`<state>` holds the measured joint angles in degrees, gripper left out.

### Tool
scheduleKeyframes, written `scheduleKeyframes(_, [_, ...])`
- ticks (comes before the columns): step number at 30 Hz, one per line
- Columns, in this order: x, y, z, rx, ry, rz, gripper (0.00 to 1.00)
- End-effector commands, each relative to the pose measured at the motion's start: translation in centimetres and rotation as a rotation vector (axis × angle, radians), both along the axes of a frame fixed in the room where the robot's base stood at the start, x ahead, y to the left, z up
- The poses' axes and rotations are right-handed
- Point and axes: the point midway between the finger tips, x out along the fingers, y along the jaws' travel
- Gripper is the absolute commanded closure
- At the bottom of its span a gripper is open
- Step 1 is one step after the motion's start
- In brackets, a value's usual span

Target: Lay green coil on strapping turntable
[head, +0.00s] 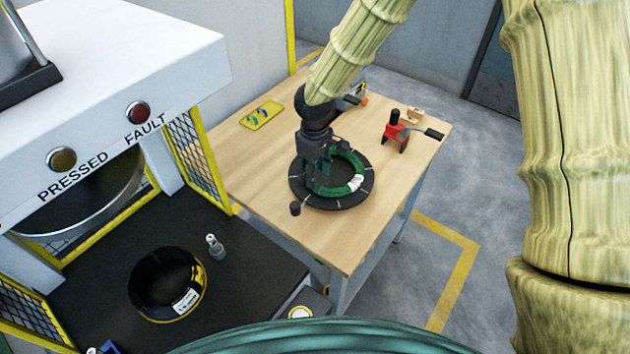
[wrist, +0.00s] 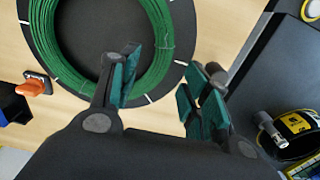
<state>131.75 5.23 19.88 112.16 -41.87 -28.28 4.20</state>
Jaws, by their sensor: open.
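The green coil (head: 347,186) lies flat on the black round strapping turntable (head: 310,200) on the wooden table. In the wrist view the green coil (wrist: 159,62) sits inside the rim of the dark turntable (wrist: 183,50), which has white marks along its edge. My gripper (head: 316,180) is above the near left part of the turntable. In the wrist view my gripper (wrist: 160,80) is open, with one finger over the coil's ring and the other outside the turntable's edge. Whether a finger touches the coil I cannot tell. A white label (head: 356,183) shows on the coil.
A red tool with a black handle (head: 398,130) stands right of the turntable. A yellow card (head: 261,115) lies at the back left. The table's front is mostly bare.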

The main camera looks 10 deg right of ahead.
Motion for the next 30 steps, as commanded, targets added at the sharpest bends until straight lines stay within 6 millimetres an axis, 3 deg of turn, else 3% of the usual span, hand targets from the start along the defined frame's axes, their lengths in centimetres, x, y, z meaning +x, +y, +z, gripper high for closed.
scheduleKeyframes(15, [0.0,0.0,6.6,0.0,-0.001,-0.001,0.53])
scheduleKeyframes(30, [-0.1,0.0,7.5,-0.001,0.001,0.001,0.53])
